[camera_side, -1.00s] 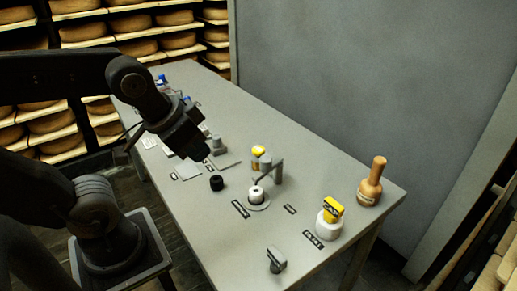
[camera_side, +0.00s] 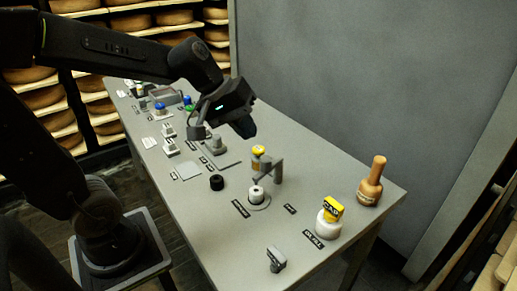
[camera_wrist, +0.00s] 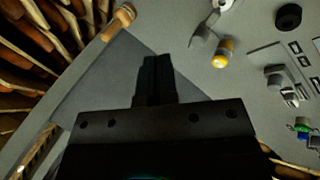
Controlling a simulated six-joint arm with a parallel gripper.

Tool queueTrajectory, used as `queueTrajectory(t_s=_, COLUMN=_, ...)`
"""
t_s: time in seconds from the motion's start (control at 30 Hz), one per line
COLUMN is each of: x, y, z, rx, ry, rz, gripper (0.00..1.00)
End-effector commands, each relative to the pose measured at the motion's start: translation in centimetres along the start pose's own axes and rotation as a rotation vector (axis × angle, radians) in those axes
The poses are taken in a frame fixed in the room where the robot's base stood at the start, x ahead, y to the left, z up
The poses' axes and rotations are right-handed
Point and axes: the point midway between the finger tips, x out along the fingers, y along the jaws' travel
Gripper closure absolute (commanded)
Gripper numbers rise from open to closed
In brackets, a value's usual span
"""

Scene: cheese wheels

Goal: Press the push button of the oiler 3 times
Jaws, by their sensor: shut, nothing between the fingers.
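A small device with a yellow cap (camera_side: 259,150) stands near the middle of the table, joined to a grey bracket with a white cup-like part (camera_side: 257,193) on a round base. It looks like the oiler, but I cannot read its label. The yellow cap also shows in the wrist view (camera_wrist: 224,48), to the right of my fingers. My gripper (camera_side: 246,129) is shut and empty, in the air just above and left of the cap in the side view. Its closed fingertips (camera_wrist: 157,62) point toward bare surface in the wrist view, apart from the device.
A black knob (camera_side: 216,183) stands left of the bracket. A white jar with a yellow block (camera_side: 333,208) and a wooden bottle-shaped piece (camera_side: 372,182) stand to the right. A small grey switch (camera_side: 276,260) is at the front. A grey wall (camera_side: 370,90) rises behind the table.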

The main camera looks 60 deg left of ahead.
Motion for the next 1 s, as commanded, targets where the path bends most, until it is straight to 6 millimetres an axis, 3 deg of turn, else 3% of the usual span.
queueTrajectory(t_s=0.17, x=2.8, y=-0.2, z=-6.8, rx=-0.437, ry=-0.012, rz=0.103, gripper=1.0)
queueTrajectory(t_s=0.3, x=4.8, y=-1.9, z=-12.0, rx=-0.755, ry=-0.001, rz=0.174, gripper=1.0)
queueTrajectory(t_s=0.5, x=6.7, y=-4.8, z=-16.8, rx=-1.061, ry=0.024, rz=0.24, gripper=1.0)
queueTrajectory(t_s=0.7, x=7.3, y=-6.0, z=-18.3, rx=-1.166, ry=0.035, rz=0.263, gripper=1.0)
queueTrajectory(t_s=1.0, x=7.3, y=-6.0, z=-18.4, rx=-1.169, ry=0.035, rz=0.265, gripper=1.0)
